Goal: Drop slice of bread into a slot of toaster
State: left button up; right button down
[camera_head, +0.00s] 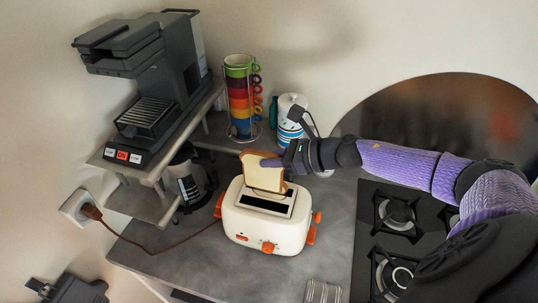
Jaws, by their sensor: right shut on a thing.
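A white toaster (262,230) with orange feet, knob and side levers stands upright on the grey counter. Its dark slots on top face up. A slice of bread (258,176) with a brown crust is upright over the back of the toaster top. My right gripper (274,164) is shut on the slice at its upper right edge. The slice's lower edge is at the back slot, and I cannot tell whether it is inside or just above it.
A stack of coloured mugs (239,95) in a wire rack and a white-blue canister (290,120) stand behind the toaster. A coffee machine (150,75) sits on a shelf at left. A black gas hob (395,225) lies at right. The toaster's brown cord (160,250) runs left to a wall socket.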

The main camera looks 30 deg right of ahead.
aim_at(271, 188)
jog(key=f, duration=0.1)
jog(key=f+b, duration=0.2)
jog(key=shift+w, duration=0.25)
jog(key=shift+s+f+b, duration=0.1)
jog(key=shift+f+b, duration=0.5)
jog(key=shift+f, duration=0.2)
notch_tip(271, 188, down, 6)
jog(key=b, duration=0.5)
jog(key=shift+b, duration=0.4)
